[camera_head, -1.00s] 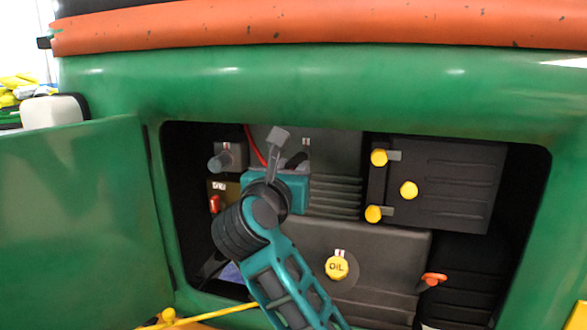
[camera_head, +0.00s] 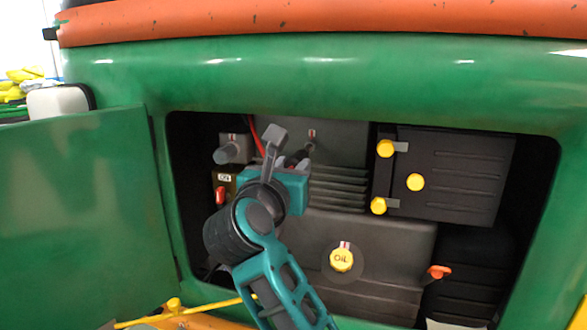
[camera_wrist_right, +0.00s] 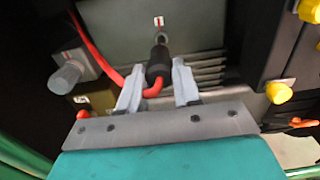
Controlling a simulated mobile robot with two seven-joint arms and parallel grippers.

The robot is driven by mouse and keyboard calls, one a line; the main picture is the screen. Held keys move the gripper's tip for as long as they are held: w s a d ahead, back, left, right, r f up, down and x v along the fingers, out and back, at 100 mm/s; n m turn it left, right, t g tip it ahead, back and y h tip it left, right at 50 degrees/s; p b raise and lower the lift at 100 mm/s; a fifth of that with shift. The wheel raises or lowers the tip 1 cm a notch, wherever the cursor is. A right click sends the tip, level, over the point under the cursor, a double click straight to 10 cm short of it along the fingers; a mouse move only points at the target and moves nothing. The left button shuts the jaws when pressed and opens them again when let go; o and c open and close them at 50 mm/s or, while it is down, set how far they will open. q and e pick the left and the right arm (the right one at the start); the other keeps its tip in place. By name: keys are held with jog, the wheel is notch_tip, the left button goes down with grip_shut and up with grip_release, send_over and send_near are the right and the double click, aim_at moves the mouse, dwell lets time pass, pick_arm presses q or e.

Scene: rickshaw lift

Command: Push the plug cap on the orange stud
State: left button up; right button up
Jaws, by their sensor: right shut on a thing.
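The plug cap (camera_wrist_right: 158,67) is a black boot on a red cable. My right gripper (camera_wrist_right: 158,85) is shut on it in the right wrist view, with a grey finger on each side. The cap points up toward a small stud (camera_wrist_right: 161,37) below a red-and-white label. The stud looks grey in these views, not clearly orange. In the head view the stud (camera_head: 311,147) shows just above and right of the cap, and my right gripper (camera_head: 296,165) is partly hidden behind its own body. Whether cap and stud touch, I cannot tell. My left gripper is out of view.
The work lies inside a dark engine bay in a green body, with an open green door (camera_head: 80,210) at left. A grey knob (camera_wrist_right: 66,77) stands left of the cap. A black box with yellow knobs (camera_head: 415,182), a yellow oil cap (camera_head: 341,260) and an orange handle (camera_head: 440,271) lie right.

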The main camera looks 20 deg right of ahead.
jog(key=w+a+f+b, duration=0.1)
jog(key=a+f+b, duration=0.5)
jog(key=f, duration=0.1)
jog(key=shift+w+f, duration=0.25)
dwell(0.7)
jog(key=shift+d, duration=0.1)
jog(key=shift+w, duration=0.1)
dwell(0.4)
jog(key=shift+x, duration=0.8)
jog(key=shift+x, duration=2.7)
dwell(2.1)
